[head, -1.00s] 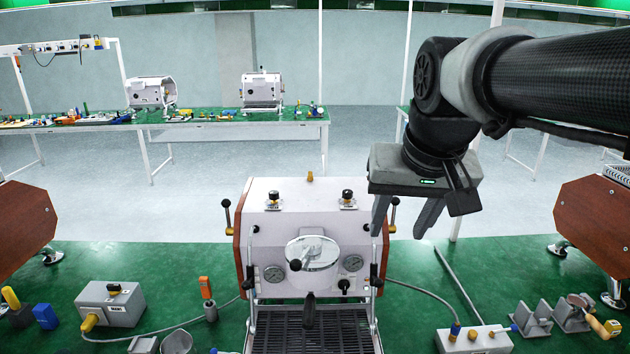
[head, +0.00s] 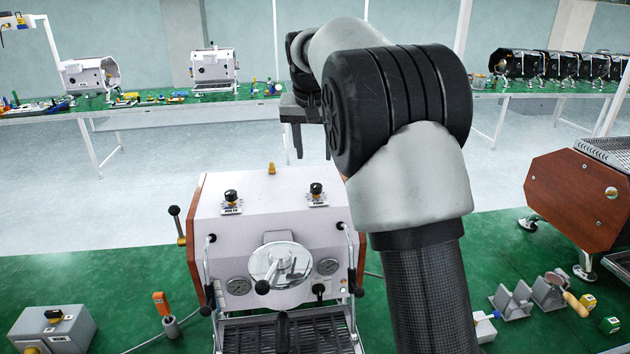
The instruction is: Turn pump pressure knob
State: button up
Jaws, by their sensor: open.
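The white espresso machine (head: 270,212) with wooden side panels stands in the middle of the green table. Two black knobs sit on its sloped upper face, a left knob (head: 231,198) and a right knob (head: 316,190), each above a small label. The labels are too small to read, so I cannot tell which is the pump pressure knob. My gripper (head: 293,143) hangs behind and above the machine in the picture, fingers pointing down, open and apart from both knobs. My arm hides part of it and the machine's right side.
An orange-handled tool (head: 162,306) stands beside the machine. Metal holders (head: 512,301) and another wooden-sided machine (head: 575,205) are at the right. Open floor lies behind the table.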

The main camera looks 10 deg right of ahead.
aim_at(316, 185)
jog(key=x, duration=1.2)
jog(key=shift+w+f, duration=0.2)
jog(key=shift+f, duration=0.05)
jog(key=c, duration=1)
jog(key=shift+c, duration=0.2)
jog(key=shift+d+n+p, duration=0.1)
jog(key=shift+n+p, duration=0.2)
jog(key=shift+n, duration=0.1)
